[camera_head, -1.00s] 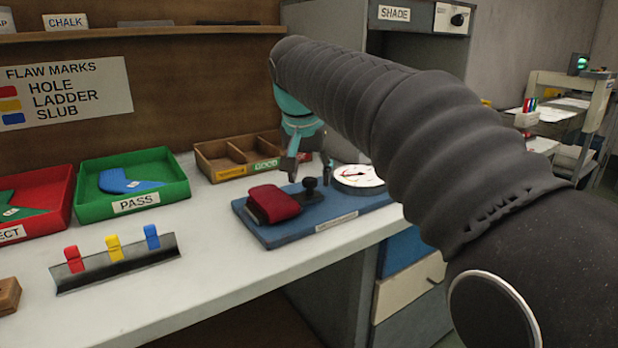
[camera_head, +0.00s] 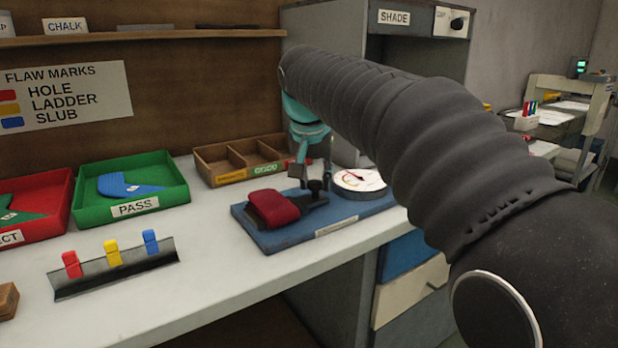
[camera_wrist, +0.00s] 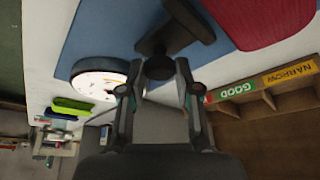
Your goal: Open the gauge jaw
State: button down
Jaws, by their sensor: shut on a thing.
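My gripper (camera_head: 312,178) is over the gauge, behind the lever. In the wrist view the fingers (camera_wrist: 158,80) are shut on the dark knob (camera_wrist: 159,67), with the lever bar (camera_wrist: 175,35) reaching beyond it toward the red pad (camera_wrist: 265,20). The dial (camera_wrist: 98,78) lies to the left there. My arm hides part of the right side.
A wooden sorting tray (camera_head: 240,160) stands behind the gauge. A green PASS tray (camera_head: 130,190) and a red tray (camera_head: 30,205) are at left. A rack (camera_head: 115,268) holds red, yellow and blue markers. The bench front between rack and gauge is clear.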

jog(key=shift+w+d, duration=0.45)
jog(key=shift+d, duration=0.15)
jog(key=shift+w+d, duration=0.4)
jog(key=shift+d, duration=0.2)
jog(key=c, duration=0.8)
grip_release()
jog(key=shift+a, duration=0.1)
jog(key=v, duration=1.2)
